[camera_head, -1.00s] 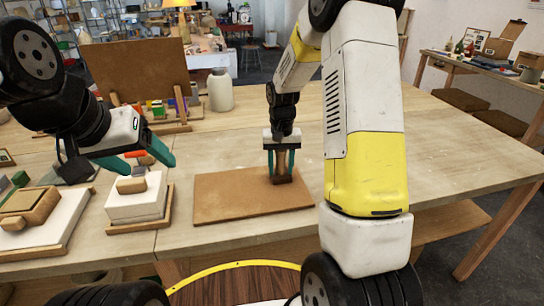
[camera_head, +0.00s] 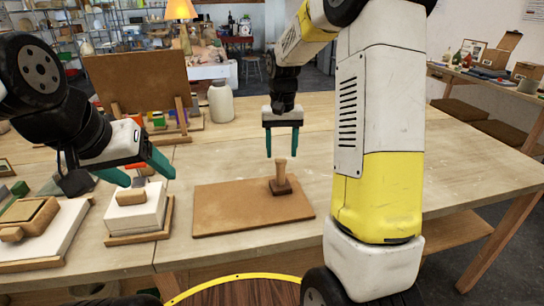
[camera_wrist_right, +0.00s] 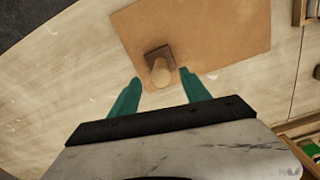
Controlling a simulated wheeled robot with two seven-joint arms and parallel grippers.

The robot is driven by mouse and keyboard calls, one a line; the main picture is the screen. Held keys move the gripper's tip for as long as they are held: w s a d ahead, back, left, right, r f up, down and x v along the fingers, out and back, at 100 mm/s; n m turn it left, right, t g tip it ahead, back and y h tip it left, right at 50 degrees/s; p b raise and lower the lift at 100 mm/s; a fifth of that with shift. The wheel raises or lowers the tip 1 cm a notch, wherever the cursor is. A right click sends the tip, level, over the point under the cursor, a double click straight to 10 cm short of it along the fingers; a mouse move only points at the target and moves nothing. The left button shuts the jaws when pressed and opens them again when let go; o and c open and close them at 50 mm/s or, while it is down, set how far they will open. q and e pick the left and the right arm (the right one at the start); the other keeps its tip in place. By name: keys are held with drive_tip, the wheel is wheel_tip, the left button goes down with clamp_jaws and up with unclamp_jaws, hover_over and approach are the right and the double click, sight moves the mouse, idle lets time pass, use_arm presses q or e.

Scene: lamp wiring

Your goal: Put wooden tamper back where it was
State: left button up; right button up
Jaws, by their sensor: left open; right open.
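The wooden tamper (camera_head: 281,178) stands upright on the brown board (camera_head: 232,208), near the board's right side, with its dark square base down and its pale handle up. It also shows from above in the right wrist view (camera_wrist_right: 160,72). My right gripper (camera_head: 282,153) is open and empty above the tamper, its teal fingers apart and clear of the handle. In the right wrist view the tamper lies between and beyond the two fingertips. My left gripper (camera_head: 148,175) is open and empty over the white block with a wooden handle (camera_head: 134,209) at the left.
A second white slab with a wooden-handled piece (camera_head: 41,232) lies at the far left. Behind stand an upright brown panel (camera_head: 138,72), small coloured blocks (camera_head: 168,115) and a white jar (camera_head: 220,98). The table right of the board is clear.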

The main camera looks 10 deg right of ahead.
drive_tip(key=shift+s+r, duration=0.1)
drive_tip(key=shift+r, duration=0.75)
drive_tip(key=s+a+r+n+t+y, duration=0.1)
drive_tip(key=s+r+t, duration=0.2)
drive_tip(key=s, duration=0.8)
drive_tip(key=s+a+r+n+t+y, duration=0.1)
drive_tip(key=s+r+t, duration=0.2)
drive_tip(key=s+r, duration=0.4)
drive_tip(key=s, duration=0.5)
drive_tip(key=shift+s, duration=0.2)
